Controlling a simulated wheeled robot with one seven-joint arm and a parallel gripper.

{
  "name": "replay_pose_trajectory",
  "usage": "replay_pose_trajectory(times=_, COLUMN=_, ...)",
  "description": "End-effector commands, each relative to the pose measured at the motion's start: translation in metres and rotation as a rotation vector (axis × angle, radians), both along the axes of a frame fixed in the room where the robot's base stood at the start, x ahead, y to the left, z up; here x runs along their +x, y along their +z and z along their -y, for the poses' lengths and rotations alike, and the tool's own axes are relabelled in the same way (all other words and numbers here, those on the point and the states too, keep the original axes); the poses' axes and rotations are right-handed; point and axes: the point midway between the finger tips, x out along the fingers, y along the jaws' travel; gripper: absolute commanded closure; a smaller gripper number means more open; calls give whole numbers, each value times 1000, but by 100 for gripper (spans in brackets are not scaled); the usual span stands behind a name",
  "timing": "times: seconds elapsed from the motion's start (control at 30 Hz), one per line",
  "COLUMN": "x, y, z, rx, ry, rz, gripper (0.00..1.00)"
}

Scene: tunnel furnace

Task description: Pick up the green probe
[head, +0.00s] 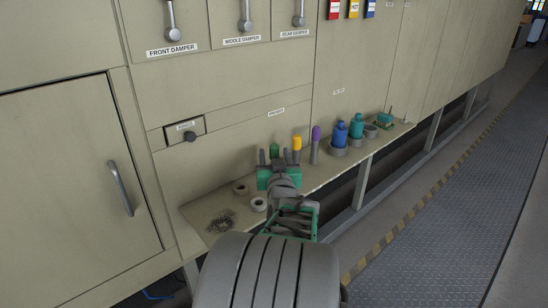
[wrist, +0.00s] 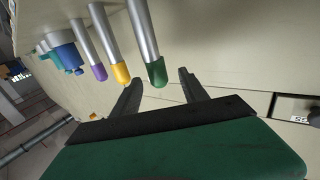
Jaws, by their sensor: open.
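The green probe (wrist: 155,72), a grey metal rod with a green rounded end, shows in the wrist view between the line of my two open fingers, just beyond their tips. In the head view its green end (head: 275,151) shows behind my gripper (head: 274,156), and its lower part is hidden by the gripper. In the wrist view my gripper (wrist: 160,88) is open and holds nothing. The yellow probe (wrist: 120,72) stands close beside the green one, near one finger. The purple probe (wrist: 99,71) is beyond the yellow one.
The probes stand on a narrow shelf (head: 221,238) along the furnace wall. Grey rings (head: 258,205) and a pile of small bits (head: 221,221) lie at its left. Blue (head: 340,135) and teal (head: 356,127) bottles stand to the right.

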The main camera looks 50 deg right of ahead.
Motion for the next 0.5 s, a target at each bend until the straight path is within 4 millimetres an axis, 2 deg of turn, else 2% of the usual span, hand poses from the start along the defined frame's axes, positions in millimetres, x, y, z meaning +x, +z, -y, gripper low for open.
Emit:
replay_pose_trajectory(times=0.33, x=35, y=-9, z=41, rx=2, ry=2, rz=-2, gripper=48)
replay_pose_trajectory(times=0.5, x=41, y=-9, z=47, rx=1, ry=1, rz=-1, gripper=48)
